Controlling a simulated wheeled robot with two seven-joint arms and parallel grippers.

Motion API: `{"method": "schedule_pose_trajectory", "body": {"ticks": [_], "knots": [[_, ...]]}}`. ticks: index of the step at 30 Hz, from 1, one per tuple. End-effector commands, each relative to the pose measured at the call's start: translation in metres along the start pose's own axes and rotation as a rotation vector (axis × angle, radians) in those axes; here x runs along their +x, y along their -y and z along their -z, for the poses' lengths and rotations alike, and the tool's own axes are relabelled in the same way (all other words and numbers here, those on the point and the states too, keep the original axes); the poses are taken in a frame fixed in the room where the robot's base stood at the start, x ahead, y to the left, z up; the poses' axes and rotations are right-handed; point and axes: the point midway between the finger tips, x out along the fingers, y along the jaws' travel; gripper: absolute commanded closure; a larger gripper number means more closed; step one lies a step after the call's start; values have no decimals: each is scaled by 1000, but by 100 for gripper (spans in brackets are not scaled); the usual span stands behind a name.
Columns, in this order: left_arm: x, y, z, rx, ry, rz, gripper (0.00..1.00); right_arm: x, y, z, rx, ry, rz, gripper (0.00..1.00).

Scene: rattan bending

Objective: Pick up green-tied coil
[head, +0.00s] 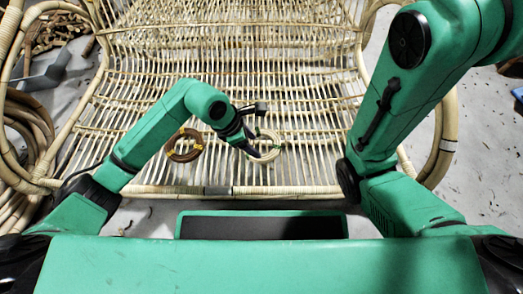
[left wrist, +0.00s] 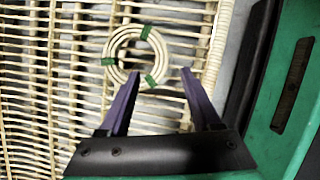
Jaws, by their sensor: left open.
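The green-tied coil (head: 266,155) is a pale rattan ring lying on the woven rattan seat. In the left wrist view the pale coil (left wrist: 112,44) shows its green ties clearly. My left gripper (head: 256,152) is over the coil in the head view. In the left wrist view my left gripper (left wrist: 160,74) is open, its fingertips near the coil's lower part, one near the coil's lower tie. Nothing is held between the fingers. I cannot tell how high they are above the seat. My right arm is at the right of the head view; its gripper is not in view.
A brown coil with yellow ties (head: 184,145) lies on the slatted seat (head: 290,70), left of the pale coil. Thick bundles of rattan (head: 25,130) stand at the left. The seat has a thick front rail (head: 290,190). Scraps lie on the grey floor.

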Motion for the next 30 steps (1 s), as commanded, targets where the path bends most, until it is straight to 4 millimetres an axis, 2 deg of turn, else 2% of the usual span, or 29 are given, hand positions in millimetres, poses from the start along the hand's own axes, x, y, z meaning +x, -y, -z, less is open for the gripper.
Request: {"method": "schedule_pose_trajectory", "body": {"ticks": [1, 3, 8, 13, 16, 22, 23, 27, 28, 30], "knots": [[23, 1, 3, -2, 3, 4, 35, -19, 4, 4, 2, 6, -1, 50], [36, 1, 2, -3, 4, 4, 35, -26, 6, 7, 2, 7, 0, 50], [54, 1, 2, -3, 4, 3, 35, -37, 8, 12, 2, 5, 1, 50], [88, 3, 6, -5, 5, 4, 35, -66, 15, 24, 1, -1, 3, 50], [97, 2, 4, -5, 4, 3, 35, -68, 16, 29, -2, -11, 6, 50], [94, 2, 2, -5, 3, 2, 35, -65, 16, 28, -3, -13, 7, 50], [94, 2, 2, -5, 3, 2, 39, -64, 16, 28, -3, -13, 7, 50], [94, 2, 2, -5, 3, 2, 93, -64, 16, 28, -3, -13, 7, 50], [94, 2, 2, -5, 3, 2, 100, -64, 16, 28, -3, -13, 7, 50], [94, 2, 2, -5, 3, 2, 100, -64, 16, 28, -3, -13, 7, 50]]}}
